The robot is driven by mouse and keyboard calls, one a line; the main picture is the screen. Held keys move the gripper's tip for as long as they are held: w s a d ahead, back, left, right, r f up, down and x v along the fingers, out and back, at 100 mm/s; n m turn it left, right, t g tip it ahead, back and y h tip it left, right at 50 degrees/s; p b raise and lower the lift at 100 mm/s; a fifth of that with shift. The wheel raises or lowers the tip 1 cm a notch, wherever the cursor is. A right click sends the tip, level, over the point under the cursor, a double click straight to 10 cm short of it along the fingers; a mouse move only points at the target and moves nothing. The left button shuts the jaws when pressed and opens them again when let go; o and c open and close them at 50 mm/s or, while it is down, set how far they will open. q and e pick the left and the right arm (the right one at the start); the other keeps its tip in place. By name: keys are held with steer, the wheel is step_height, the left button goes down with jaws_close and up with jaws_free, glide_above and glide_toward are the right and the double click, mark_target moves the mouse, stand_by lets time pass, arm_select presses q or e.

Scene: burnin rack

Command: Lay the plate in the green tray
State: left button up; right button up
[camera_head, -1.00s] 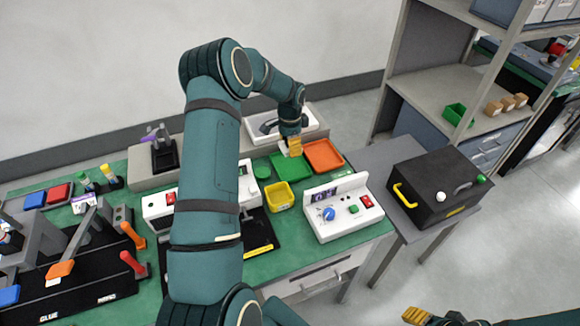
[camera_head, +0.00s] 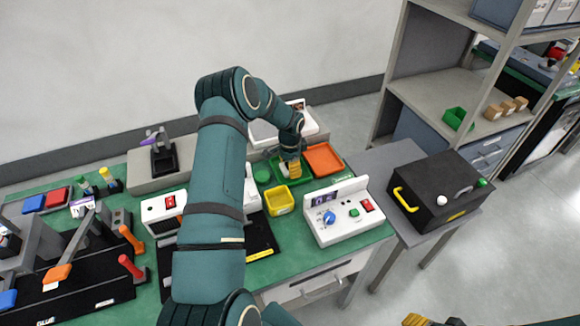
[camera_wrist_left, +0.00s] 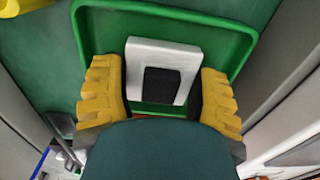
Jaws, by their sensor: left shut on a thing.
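The plate (camera_wrist_left: 190,57) is a silvery square with a black block on it, seen in the left wrist view. My left gripper (camera_wrist_left: 160,67) is shut on it, with one yellow finger at each side. The same gripper (camera_head: 292,169) reaches down over the green tray (camera_head: 305,178) in the head view and hides much of it. The plate lies within the tray's outline (camera_wrist_left: 105,33); whether it touches the floor of the tray I cannot tell. My right gripper (camera_head: 416,321) is only partly in view at the bottom edge, away from the table.
An orange tray (camera_head: 324,159) is right beside the green one. A yellow bin (camera_head: 279,201) and a white control box (camera_head: 340,215) stand in front.

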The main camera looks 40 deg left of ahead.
arm_select(q)
steer(key=o, duration=1.1)
steer(key=shift+f, duration=0.1)
steer(key=shift+r, duration=0.35)
step_height(320, 180, up, 12)
steer(key=shift+f+p, duration=0.2)
steer(key=shift+p, duration=0.3)
